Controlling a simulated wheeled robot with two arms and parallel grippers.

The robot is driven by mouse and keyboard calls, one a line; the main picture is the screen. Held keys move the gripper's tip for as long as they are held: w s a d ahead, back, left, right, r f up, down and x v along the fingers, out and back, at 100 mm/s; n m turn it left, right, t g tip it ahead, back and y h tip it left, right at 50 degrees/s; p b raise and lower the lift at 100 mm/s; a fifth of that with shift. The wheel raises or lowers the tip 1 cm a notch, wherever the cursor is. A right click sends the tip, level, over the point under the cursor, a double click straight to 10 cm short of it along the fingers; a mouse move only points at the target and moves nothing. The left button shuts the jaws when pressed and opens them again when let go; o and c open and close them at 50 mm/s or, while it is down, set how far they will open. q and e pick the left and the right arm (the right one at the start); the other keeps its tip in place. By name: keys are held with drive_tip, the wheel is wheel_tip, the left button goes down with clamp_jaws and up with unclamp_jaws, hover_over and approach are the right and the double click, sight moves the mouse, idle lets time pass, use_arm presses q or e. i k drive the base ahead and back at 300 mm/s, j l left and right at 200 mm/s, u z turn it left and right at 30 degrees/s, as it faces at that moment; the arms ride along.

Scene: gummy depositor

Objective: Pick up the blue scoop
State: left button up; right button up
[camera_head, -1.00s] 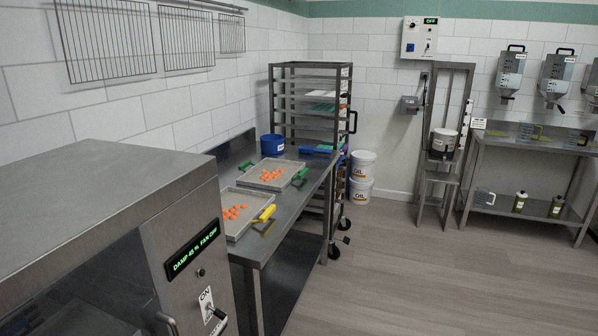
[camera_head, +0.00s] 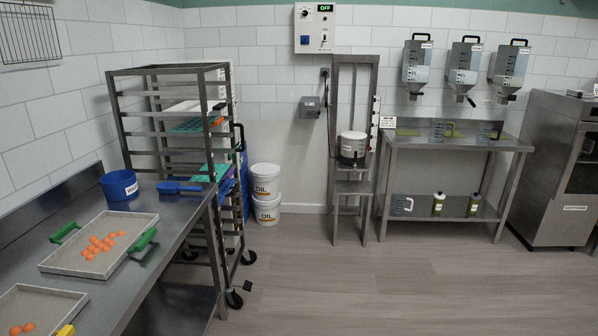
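The blue scoop (camera_head: 180,187) lies on the far end of the steel table (camera_head: 170,225) at the left, just right of a round blue tub (camera_head: 119,185) with a white label. Its handle seems to point left, towards the tub, and its wider part lies near the rack. Neither of my grippers shows in the head view, so their state is hidden.
Trays with orange gummies (camera_head: 99,245) lie on the table, one with green handles (camera_head: 143,240). A wheeled rack (camera_head: 118,115) stands behind the table end. White oil buckets (camera_head: 266,208) stand beyond it. The floor (camera_head: 350,285) at centre and right is clear.

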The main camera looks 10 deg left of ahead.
sight(180, 189)
drive_tip(key=i+u, duration=0.35)
drive_tip(key=i+l+u, duration=0.3)
drive_tip(key=i, duration=0.2)
drive_tip(key=i+l+u, duration=0.35)
drive_tip(key=i+j, duration=0.05)
drive_tip(key=j, duration=0.05)
